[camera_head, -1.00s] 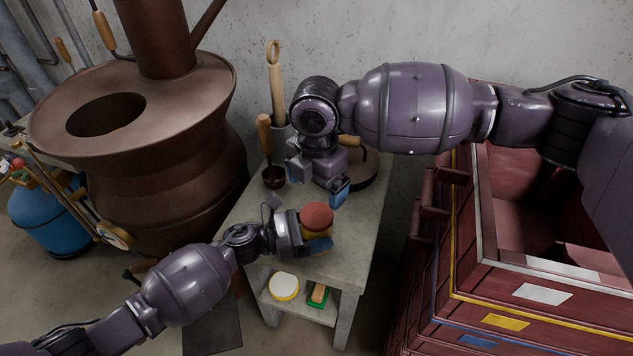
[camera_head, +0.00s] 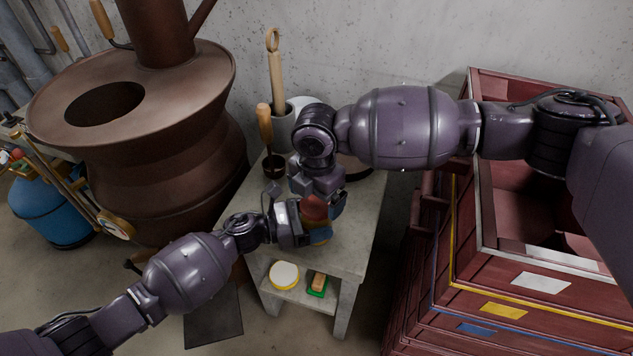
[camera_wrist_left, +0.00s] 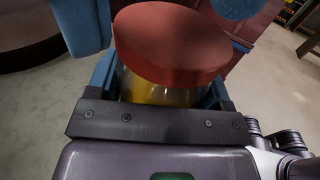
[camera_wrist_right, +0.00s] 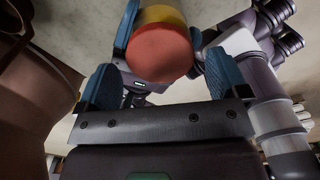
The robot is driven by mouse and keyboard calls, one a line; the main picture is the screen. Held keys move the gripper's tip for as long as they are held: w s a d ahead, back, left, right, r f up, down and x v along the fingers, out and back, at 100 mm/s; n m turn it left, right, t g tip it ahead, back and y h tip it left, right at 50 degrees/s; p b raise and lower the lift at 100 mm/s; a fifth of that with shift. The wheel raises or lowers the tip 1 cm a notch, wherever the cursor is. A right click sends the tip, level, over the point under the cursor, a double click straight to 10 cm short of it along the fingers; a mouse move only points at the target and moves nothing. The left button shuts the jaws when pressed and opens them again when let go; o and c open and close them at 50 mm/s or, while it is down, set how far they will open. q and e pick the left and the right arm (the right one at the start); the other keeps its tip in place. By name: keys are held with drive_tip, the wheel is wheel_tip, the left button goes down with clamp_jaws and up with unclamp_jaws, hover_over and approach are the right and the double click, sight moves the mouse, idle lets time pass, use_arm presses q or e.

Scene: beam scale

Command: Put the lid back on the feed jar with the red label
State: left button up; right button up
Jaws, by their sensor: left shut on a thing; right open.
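A jar with yellow contents (camera_wrist_left: 150,90) stands over the small grey table, topped by a red round cap (camera_wrist_left: 172,42). No label can be made out. My left gripper (camera_head: 312,232) is shut on the jar's side. My right gripper (camera_head: 318,200) is open above, its blue fingers on either side of the red cap, which also shows in the right wrist view (camera_wrist_right: 160,53). Whether the fingers touch it I cannot tell. The cap looks seated on the jar, but the joint is partly hidden.
A dark scoop with a wooden handle (camera_head: 266,125) and a grey pot with a wooden tool (camera_head: 275,75) stand behind on the table. A white, yellow-rimmed disc (camera_head: 284,275) and a green-based block (camera_head: 317,284) lie on the lower shelf. Red crates (camera_head: 465,230) stand right, a brown stove (camera_head: 150,120) left.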

drive_tip(key=shift+f, duration=0.7)
drive_tip(key=c, duration=0.9)
drive_tip(key=m, duration=0.5)
drive_tip(key=shift+c, duration=0.3)
drive_tip(key=m, duration=0.4)
drive_tip(key=shift+m, duration=0.3)
drive_tip(key=o, duration=1)
